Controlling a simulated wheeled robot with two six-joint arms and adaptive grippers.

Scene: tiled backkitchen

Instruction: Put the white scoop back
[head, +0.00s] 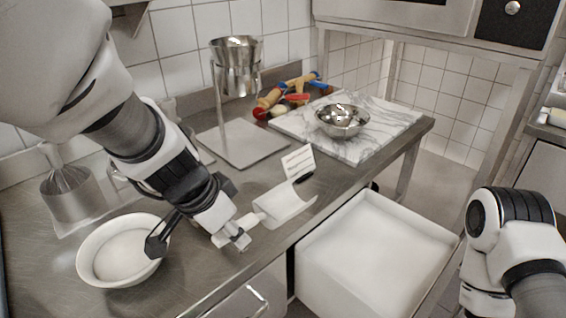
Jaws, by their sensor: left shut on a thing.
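The white scoop (285,204) is just above or on the steel counter near its front edge; I cannot tell if it touches. Its broad end points right and its handle end points left, to my left gripper (236,238). My left gripper is shut on the scoop at the handle end, and its fingers partly hide the handle. A white bowl (92,268) with pale contents stands on the counter to the left of the gripper. My right arm shows at the lower right, but its gripper is out of view.
A small white card (298,162) stands behind the scoop. A steel stand (245,142) and a marble board (388,122) with a metal bowl (342,122) are farther back. An empty-looking white drawer (375,250) is open below the counter. A whisk-like tool (68,185) is at the left.

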